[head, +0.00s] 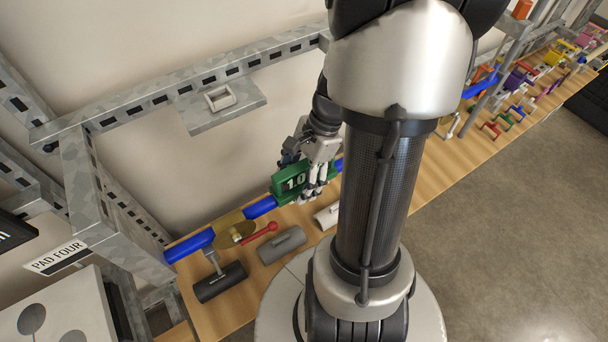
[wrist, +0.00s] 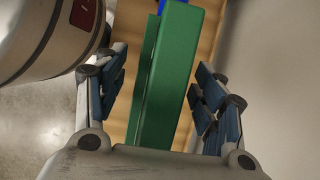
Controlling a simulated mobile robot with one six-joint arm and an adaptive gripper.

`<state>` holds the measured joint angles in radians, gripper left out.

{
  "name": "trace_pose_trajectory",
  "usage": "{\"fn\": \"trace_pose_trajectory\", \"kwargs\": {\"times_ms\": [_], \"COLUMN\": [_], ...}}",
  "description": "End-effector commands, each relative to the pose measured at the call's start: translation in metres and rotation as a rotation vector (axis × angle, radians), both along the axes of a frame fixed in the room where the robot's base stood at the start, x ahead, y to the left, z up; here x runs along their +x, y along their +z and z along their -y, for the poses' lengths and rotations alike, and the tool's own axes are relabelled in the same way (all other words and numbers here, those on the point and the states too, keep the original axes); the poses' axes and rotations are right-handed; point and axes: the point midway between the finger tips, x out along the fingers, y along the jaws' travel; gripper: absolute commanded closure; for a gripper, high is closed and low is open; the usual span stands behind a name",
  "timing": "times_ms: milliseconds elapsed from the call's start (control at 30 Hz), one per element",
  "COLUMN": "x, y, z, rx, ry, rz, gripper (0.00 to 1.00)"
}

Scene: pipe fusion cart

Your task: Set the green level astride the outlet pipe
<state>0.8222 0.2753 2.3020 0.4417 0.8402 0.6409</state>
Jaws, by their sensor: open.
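The green level (head: 288,186), marked 10, sits over the line of the blue pipe (head: 261,207) on the wooden bench in the head view. Blue pipe shows on both sides of it. My gripper (head: 313,188) is at the level's right part, with fingers pointing down. In the wrist view the green level (wrist: 167,75) lies between my open fingers (wrist: 163,92), with a gap on each side. A bit of blue pipe (wrist: 162,6) shows past its far end. The level's underside is hidden, so its exact seating on the pipe cannot be told.
A brass valve (head: 233,224) with a red lever (head: 259,233) stands left of the level. Grey cylinders (head: 282,245) and a dark one (head: 220,282) lie in front. A grey metal frame (head: 180,90) stands behind. Coloured tools (head: 515,80) crowd the bench's far right.

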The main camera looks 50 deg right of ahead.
Motion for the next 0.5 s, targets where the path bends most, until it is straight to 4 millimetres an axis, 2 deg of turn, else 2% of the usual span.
{"fn": "trace_pose_trajectory", "kwargs": {"times_ms": [200, 500], "x": [0.0001, 0.0001], "y": [0.0005, 0.0007], "z": [-0.0002, 0.0], "rx": [0.0, 0.0], "ry": [0.0, 0.0], "rz": [0.0, 0.0], "gripper": [0.38, 0.58]}}
